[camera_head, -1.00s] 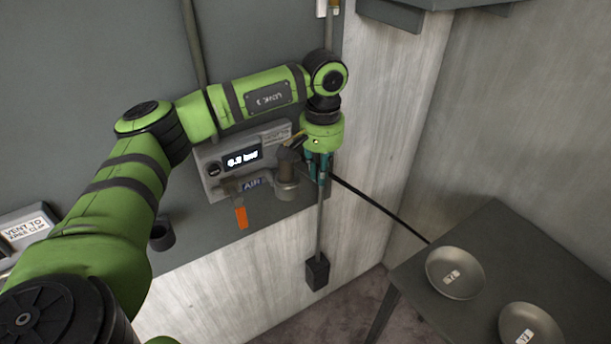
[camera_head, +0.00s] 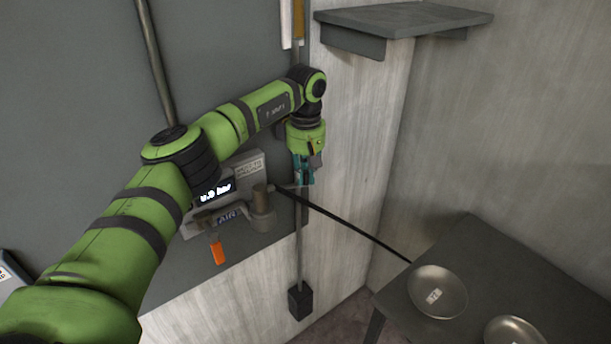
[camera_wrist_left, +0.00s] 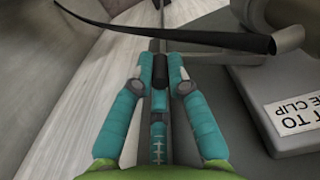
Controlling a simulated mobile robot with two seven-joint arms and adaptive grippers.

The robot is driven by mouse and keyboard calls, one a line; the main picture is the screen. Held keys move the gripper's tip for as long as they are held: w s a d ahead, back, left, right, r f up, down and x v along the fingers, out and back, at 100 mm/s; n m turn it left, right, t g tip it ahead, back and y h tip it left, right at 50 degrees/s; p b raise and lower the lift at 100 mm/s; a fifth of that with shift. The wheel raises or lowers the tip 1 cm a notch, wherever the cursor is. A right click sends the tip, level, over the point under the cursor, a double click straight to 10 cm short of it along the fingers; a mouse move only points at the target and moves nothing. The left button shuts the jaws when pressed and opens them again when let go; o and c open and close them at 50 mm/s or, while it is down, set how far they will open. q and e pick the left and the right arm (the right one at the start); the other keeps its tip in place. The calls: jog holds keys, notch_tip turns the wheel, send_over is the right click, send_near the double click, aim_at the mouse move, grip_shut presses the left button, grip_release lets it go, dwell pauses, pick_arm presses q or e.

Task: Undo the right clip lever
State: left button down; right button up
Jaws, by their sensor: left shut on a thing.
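My left gripper (camera_head: 303,172) has teal fingers and sits just above and to the right of the grey hose coupling (camera_head: 263,210) on the wall unit. In the left wrist view my left gripper (camera_wrist_left: 160,85) is closed around a small dark piece (camera_wrist_left: 160,68) between its fingertips. I cannot tell whether this piece is the right clip lever; the fingers hide most of it. A thin grey bar (camera_head: 296,187) shows just under the fingertips. A black hose (camera_head: 345,233) runs from the coupling down to the right. My right gripper is not in view.
The wall unit has a display (camera_head: 216,191) and an orange handle (camera_head: 217,252). A rod with a black block (camera_head: 300,302) hangs below my gripper. A shelf (camera_head: 400,18) juts out upper right. A dark table (camera_head: 480,250) with metal bowls (camera_head: 437,292) stands lower right.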

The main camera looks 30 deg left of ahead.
pick_arm(q)
jog(key=shift+w+a+n, duration=0.2)
jog(key=shift+n, duration=0.1)
jog(key=shift+w+a, duration=0.35)
jog(key=shift+w, duration=0.05)
jog(key=c, duration=1.2)
grip_release()
jog(key=shift+r, duration=0.15)
notch_tip(320, 180, up, 12)
